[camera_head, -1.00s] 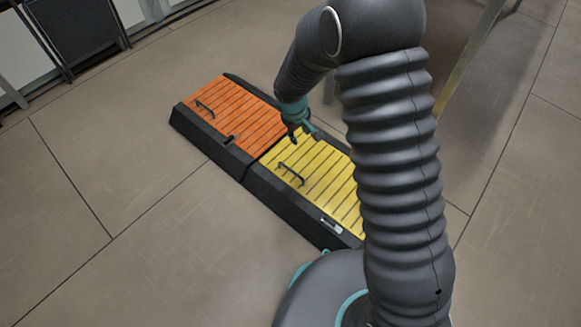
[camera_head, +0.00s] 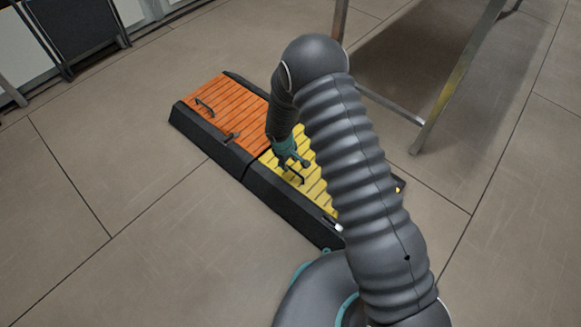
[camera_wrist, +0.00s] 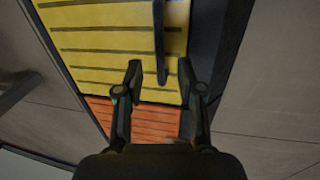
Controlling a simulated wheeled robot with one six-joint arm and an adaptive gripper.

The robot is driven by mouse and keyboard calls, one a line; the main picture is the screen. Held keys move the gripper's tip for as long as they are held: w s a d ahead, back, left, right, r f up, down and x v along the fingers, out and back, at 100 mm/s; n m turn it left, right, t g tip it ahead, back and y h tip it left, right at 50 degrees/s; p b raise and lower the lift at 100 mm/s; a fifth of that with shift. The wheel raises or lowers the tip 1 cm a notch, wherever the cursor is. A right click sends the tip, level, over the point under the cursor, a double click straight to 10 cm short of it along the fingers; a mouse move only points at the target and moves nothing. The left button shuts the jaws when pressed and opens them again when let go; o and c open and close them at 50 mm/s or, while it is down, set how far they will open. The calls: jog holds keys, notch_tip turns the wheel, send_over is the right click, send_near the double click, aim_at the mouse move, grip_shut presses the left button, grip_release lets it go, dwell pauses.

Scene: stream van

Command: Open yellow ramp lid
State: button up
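The yellow ramp lid (camera_head: 313,187) lies flat and closed in its black frame on the floor; my arm hides its right part. It fills the upper part of the wrist view (camera_wrist: 105,45). Its black handle (camera_wrist: 160,45) runs lengthwise in the wrist view and shows partly below my gripper in the head view (camera_head: 294,174). My gripper (camera_wrist: 158,72) is open, with the near end of the handle between its fingertips or just beyond them; I cannot tell the exact depth. No contact is clear.
An orange lid (camera_head: 229,113) with its own black handle (camera_head: 205,107) adjoins the yellow one. A metal table leg (camera_head: 455,85) stands at the right. A dark folding chair (camera_head: 72,30) is at the back left. The floor at left is clear.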

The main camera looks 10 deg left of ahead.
aim_at(291, 168)
jog(key=shift+w+d+f, duration=0.1)
jog(key=shift+w+f, duration=0.1)
jog(key=shift+f, duration=0.85)
jog(key=shift+w+d+f, duration=0.1)
jog(key=shift+w+f, duration=0.1)
jog(key=shift+f, duration=0.85)
grip_shut()
